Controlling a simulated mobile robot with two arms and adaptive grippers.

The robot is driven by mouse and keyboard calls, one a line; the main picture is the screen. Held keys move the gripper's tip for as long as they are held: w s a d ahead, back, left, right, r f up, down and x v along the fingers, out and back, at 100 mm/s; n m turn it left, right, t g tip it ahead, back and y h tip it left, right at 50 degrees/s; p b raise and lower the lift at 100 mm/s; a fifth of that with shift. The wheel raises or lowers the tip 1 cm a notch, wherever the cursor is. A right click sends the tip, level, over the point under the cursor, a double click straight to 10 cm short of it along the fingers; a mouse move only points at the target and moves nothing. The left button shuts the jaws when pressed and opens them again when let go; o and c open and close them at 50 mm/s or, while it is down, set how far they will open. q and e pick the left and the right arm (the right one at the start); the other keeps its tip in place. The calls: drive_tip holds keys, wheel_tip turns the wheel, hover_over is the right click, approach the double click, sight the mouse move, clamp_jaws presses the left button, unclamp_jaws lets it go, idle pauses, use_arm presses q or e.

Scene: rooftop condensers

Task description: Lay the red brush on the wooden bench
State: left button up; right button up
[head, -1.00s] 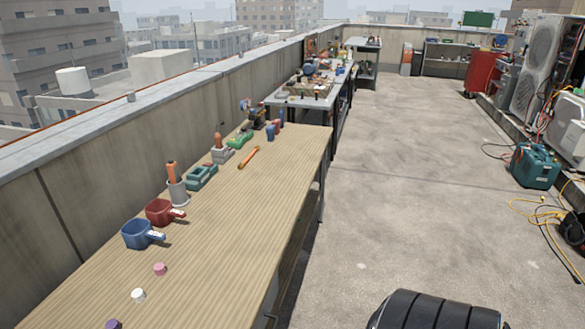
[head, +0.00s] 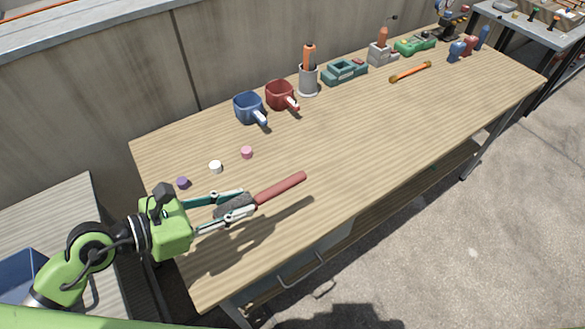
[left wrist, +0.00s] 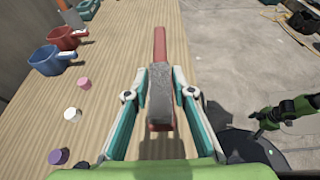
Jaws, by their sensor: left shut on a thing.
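The red brush has a red handle (head: 282,188) and a grey head (head: 236,205). My left gripper (head: 232,206) is shut on the brush's head, and the handle points away from it, up and to the right. The brush is above the near-left part of the wooden bench (head: 370,140), with its shadow on the wood apart from it. In the left wrist view the grey head (left wrist: 160,90) sits between the two fingers and the red handle (left wrist: 160,45) reaches forward. My right gripper cannot be made out.
Purple (head: 182,182), white (head: 215,167) and pink (head: 247,152) pieces lie left of the brush. A blue pot (head: 248,107), a red pot (head: 281,95) and a grey holder (head: 308,82) stand along the back. An orange tool (head: 410,72) lies farther right. The bench's middle is clear.

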use_arm(q)
drive_tip(key=w+d+f, duration=0.2)
drive_tip(key=w, duration=0.1)
drive_tip(key=w+d+f, duration=0.2)
drive_tip(key=w+f, duration=0.1)
drive_tip(key=w, duration=0.1)
drive_tip(key=w+d+f+p, duration=0.1)
drive_tip(key=w+d+f, duration=0.1)
drive_tip(key=w+f, duration=0.1)
drive_tip(key=shift+w+f, duration=0.2)
drive_tip(key=shift+w, duration=0.2)
drive_tip(key=shift+w+d+f, duration=0.1)
drive_tip(key=shift+w+f, duration=0.05)
drive_tip(key=shift+f, duration=0.1)
drive_tip(key=f, duration=0.3)
drive_tip(key=shift+w+d, duration=0.1)
drive_tip(key=shift+w, duration=0.15)
drive_tip(key=shift+f, duration=0.35)
